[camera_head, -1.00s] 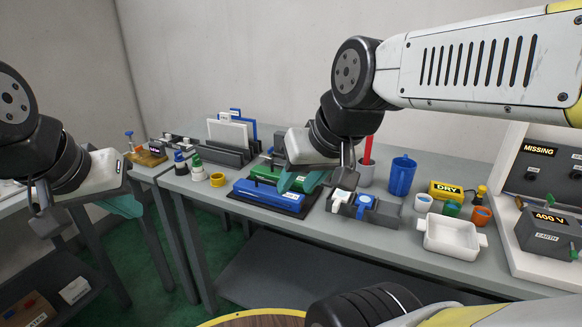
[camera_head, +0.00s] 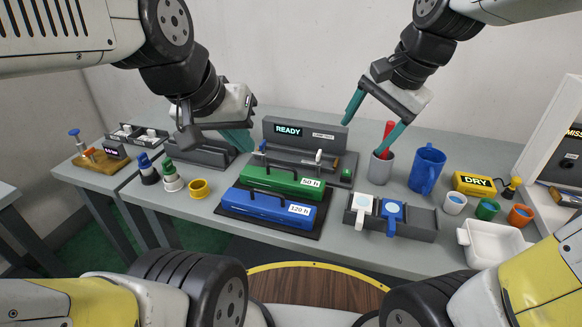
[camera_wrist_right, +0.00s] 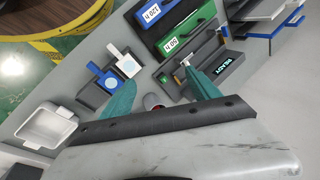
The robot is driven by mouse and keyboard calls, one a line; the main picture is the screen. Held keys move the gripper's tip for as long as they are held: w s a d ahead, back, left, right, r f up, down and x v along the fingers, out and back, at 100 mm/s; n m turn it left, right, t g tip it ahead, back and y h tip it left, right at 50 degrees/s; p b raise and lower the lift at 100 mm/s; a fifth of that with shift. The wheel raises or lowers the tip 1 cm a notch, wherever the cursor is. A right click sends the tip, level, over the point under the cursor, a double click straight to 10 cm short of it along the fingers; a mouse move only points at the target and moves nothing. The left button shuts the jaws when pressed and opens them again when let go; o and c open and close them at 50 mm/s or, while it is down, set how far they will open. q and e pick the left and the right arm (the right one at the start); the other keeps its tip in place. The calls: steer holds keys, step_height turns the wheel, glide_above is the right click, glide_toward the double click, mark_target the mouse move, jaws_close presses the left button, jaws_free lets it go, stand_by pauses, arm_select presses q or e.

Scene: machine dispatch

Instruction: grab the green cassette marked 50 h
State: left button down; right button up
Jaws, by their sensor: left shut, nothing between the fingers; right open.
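The green cassette (camera_head: 283,181) with a white "50 h" label lies on a dark base on the table, just behind the blue cassette (camera_head: 270,206) marked "120 h". The green cassette also shows in the right wrist view (camera_wrist_right: 190,38), near the top. My left gripper (camera_head: 241,140) is shut and empty, behind and left of the green cassette, by the dark rack. My right gripper (camera_head: 371,128) is open and empty, above and to the right of the cassettes, near the grey cup. In the right wrist view its teal fingers (camera_wrist_right: 163,95) are spread apart with the grey cup between them.
A dark device reading "READY" (camera_head: 305,133) stands behind the green cassette. The grey cup (camera_head: 381,167) with a red stick, a blue mug (camera_head: 427,168) and a holder with white and blue pieces (camera_head: 420,220) stand to the right. A yellow ring (camera_head: 200,189) and bottles stand left.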

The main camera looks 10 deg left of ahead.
steer(key=w+a+f+m+g+h, duration=0.1)
steer(key=w+a+f+m+g, duration=0.1)
steer(key=w+a+f+m, duration=0.45)
steer(key=m+g+h, duration=0.1)
steer(key=m+h, duration=0.1)
steer(key=m, duration=0.5)
glide_above(282, 177)
steer(key=shift+n, duration=0.25)
steer(key=f, duration=0.6)
steer(key=shift+w+d, duration=0.2)
steer(key=shift+d, duration=0.1)
steer(key=f, duration=0.8)
steer(key=shift+s+a, duration=0.15)
steer(key=shift+a, duration=0.2)
jaws_close()
